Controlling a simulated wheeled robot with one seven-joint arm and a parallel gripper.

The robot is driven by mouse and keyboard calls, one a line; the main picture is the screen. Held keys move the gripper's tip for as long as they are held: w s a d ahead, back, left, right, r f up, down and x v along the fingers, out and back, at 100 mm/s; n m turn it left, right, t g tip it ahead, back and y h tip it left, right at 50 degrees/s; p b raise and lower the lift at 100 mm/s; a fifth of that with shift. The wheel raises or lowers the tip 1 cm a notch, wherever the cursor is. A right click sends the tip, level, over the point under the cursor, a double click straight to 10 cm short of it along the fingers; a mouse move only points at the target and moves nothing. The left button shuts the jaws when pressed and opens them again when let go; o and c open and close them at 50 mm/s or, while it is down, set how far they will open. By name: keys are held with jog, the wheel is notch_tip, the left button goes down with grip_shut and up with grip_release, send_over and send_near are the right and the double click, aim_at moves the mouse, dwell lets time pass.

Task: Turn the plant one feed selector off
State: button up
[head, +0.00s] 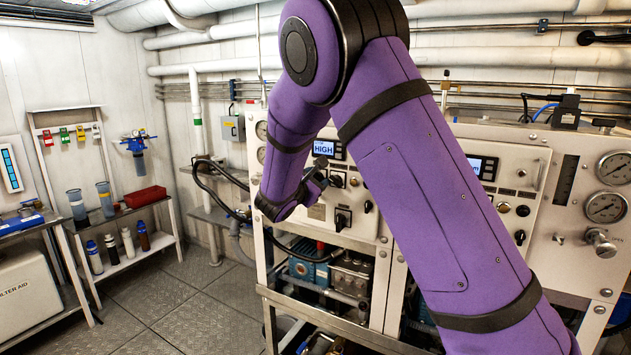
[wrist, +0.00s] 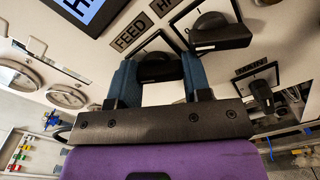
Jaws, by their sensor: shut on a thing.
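The plant one feed selector (wrist: 160,68) is a black knob on the white panel, beside a plate reading FEED (wrist: 129,36) in the wrist view. My gripper (wrist: 159,62) has its two blue fingers on either side of the knob and is shut on it. The fingers and the gripper body hide much of the knob and its position marks, so I cannot read its setting. In the head view my gripper (head: 318,182) is at the left panel, below a display reading HIGH (head: 324,148), and hides the selector.
Another black knob (wrist: 220,32) sits close to the right of my gripper in the wrist view. A larger black rotary switch (head: 343,218) is lower on the panel. Pressure gauges (head: 605,208) are on the far right panel. The floor (head: 205,310) at left is clear.

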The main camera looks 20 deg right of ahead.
jog(key=shift+f, duration=0.1)
dwell(0.3)
jog(key=o, duration=0.9)
